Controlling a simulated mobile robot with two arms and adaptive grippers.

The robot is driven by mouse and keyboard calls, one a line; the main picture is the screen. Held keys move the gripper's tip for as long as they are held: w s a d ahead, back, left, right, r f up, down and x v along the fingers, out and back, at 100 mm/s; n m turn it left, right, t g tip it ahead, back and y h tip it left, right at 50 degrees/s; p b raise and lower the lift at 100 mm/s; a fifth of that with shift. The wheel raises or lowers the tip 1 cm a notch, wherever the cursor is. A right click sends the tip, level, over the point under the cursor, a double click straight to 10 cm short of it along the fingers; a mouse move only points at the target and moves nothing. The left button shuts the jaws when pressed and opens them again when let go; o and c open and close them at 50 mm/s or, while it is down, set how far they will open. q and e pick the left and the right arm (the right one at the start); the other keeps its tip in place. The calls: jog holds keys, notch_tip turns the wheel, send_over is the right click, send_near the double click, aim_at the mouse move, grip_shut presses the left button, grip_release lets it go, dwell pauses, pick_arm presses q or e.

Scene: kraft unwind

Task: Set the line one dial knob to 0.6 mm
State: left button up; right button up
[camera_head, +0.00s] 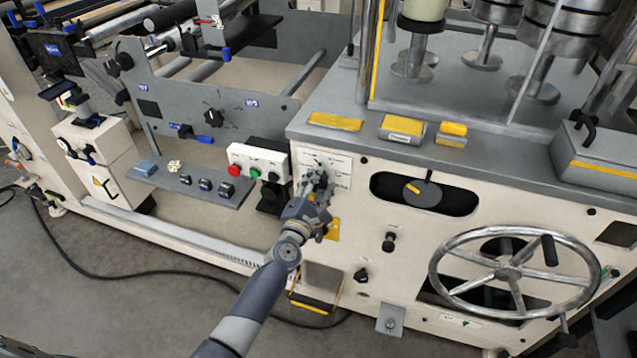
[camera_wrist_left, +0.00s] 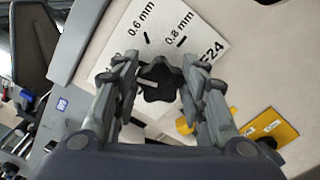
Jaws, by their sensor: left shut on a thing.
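The dial knob (camera_wrist_left: 158,82) is black and lobed, with a pale line on its left part, in the left wrist view. It sits on a white label plate (camera_wrist_left: 212,32) printed "0.6 mm" and "0.8 mm", each with a black tick above the knob in that picture. The pale line does not point at either tick. My left gripper (camera_wrist_left: 160,88) is shut on the knob, one finger on each side. In the head view my left gripper (camera_head: 317,182) is at the cream panel and hides the knob; part of the plate (camera_head: 342,170) shows. My right gripper is not in view.
A button box (camera_head: 258,163) with red and green buttons is left of the gripper. A slot with a grey dial (camera_head: 425,192) and a large handwheel (camera_head: 515,272) are to the right. A yellow tag (camera_head: 333,230) is just below. Grey floor lies in front.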

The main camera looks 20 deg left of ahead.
pick_arm(q)
jog(key=m, duration=0.4)
jog(key=shift+f+m+p, duration=0.1)
jog(key=shift+m+p, duration=0.2)
jog(key=shift+p, duration=0.1)
jog(key=shift+f+m+p, duration=0.15)
jog(key=shift+m+p, duration=0.3)
jog(key=shift+m, duration=2.05)
jog(key=o, duration=1.1)
jog(key=shift+s, duration=0.1)
jog(key=s, duration=1.1)
jog(key=shift+s+a, duration=0.15)
jog(key=shift+s, duration=0.25)
